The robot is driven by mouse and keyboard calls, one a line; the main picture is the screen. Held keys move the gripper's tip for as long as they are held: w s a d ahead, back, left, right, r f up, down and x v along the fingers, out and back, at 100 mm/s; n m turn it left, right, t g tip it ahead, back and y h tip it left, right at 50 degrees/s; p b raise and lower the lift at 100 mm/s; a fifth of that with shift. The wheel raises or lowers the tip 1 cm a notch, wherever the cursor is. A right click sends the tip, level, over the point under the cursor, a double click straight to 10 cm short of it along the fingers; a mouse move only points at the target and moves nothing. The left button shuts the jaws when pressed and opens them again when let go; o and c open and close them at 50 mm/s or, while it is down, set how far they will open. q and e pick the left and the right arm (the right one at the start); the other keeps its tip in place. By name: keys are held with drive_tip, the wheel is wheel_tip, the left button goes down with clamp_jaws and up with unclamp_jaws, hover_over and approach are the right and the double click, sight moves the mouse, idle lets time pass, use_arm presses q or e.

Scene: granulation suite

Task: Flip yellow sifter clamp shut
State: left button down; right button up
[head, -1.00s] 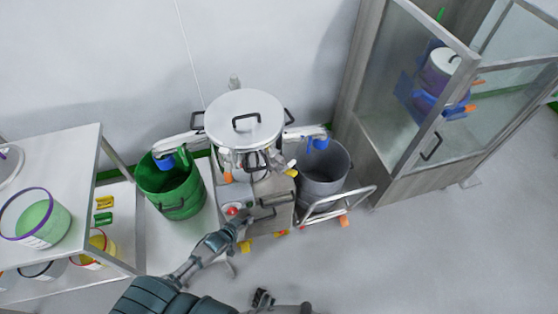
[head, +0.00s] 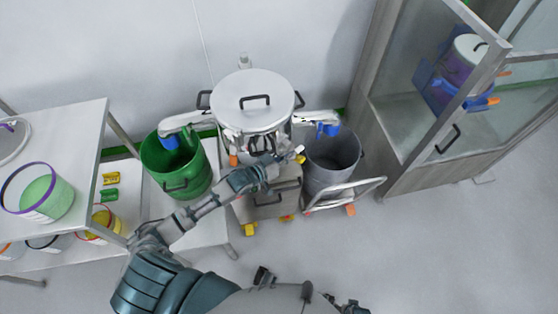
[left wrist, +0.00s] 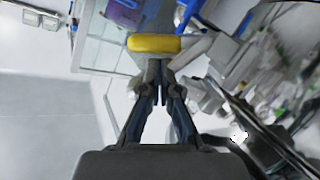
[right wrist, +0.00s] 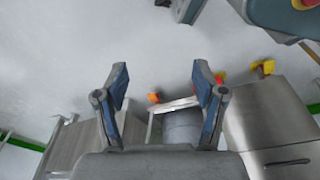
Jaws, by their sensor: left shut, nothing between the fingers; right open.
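The sifter (head: 252,90) is a round machine with a pale lid and a dark handle, against the back wall. Its yellow clamp (head: 301,159) shows small at its front right. In the left wrist view the yellow clamp (left wrist: 154,44) is a rounded yellow bar across the picture, just beyond my fingertips. My left gripper (head: 282,160) reaches in front of the sifter, beside the clamp. Its fingers (left wrist: 158,68) are together with nothing between them; whether they touch the clamp is unclear. My right gripper (right wrist: 161,78) is open and empty, with its fingers wide apart.
A green bucket (head: 168,180) stands left of the sifter, under a blue-ended outlet. A grey bin (head: 322,176) stands to the right on a cart. A glass-door cabinet (head: 400,165) is at far right. A table (head: 75,150) with tubs is at left. The right floor is clear.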

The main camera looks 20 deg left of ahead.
use_arm(q)
drive_tip(key=shift+w+d, duration=0.3)
drive_tip(key=shift+d, duration=0.45)
use_arm(e)
drive_tip(key=shift+d, duration=0.4)
use_arm(q)
drive_tip(key=shift+a, duration=0.1)
